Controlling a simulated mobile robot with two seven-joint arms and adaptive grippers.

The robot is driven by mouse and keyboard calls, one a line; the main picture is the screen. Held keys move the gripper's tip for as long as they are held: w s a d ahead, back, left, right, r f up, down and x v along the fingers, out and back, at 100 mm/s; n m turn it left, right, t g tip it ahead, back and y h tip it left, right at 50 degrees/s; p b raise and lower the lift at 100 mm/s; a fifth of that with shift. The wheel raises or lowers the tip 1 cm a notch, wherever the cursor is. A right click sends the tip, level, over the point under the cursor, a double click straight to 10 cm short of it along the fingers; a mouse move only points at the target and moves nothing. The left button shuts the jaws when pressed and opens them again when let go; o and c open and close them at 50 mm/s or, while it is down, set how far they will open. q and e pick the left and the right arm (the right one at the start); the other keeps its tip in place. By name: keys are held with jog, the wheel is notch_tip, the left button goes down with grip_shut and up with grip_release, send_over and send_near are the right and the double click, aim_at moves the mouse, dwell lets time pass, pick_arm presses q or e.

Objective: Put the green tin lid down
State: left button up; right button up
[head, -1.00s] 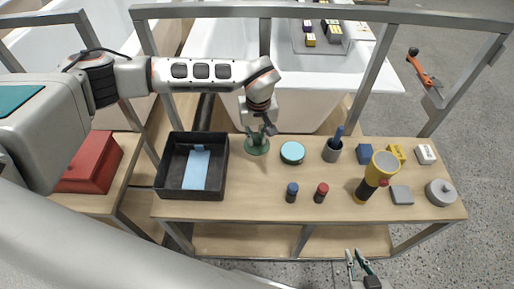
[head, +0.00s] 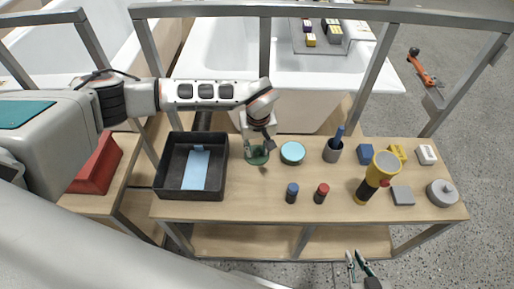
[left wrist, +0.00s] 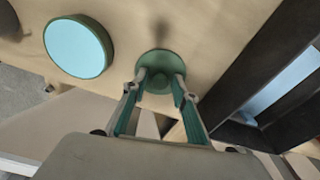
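The green tin lid (head: 258,158) lies flat at the table's surface, between the black tray and the round tin, as far as I can tell. In the left wrist view the lid (left wrist: 157,58) shows its small round knob facing me. My left gripper (head: 262,147) is right above it. Its two fingers (left wrist: 161,78) stand apart on either side of the knob and look open; contact with the knob is hard to make out. My right gripper (head: 356,256) is open and empty in front of the table.
A round tin with a light-blue top (head: 292,152) stands just right of the lid. A black tray (head: 224,172) with a blue piece is at its left. Blue (head: 292,192) and red-topped (head: 321,193) small cylinders stand in front. A grey cup (head: 332,152) is farther right.

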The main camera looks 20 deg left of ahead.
aim_at(257, 157)
dwell(0.3)
pick_arm(q)
notch_tip(257, 157, up, 12)
jog(key=s+p, duration=0.1)
jog(key=shift+s+d, duration=0.2)
jog(key=shift+d, duration=0.1)
jog(key=shift+r, duration=0.1)
dwell(0.3)
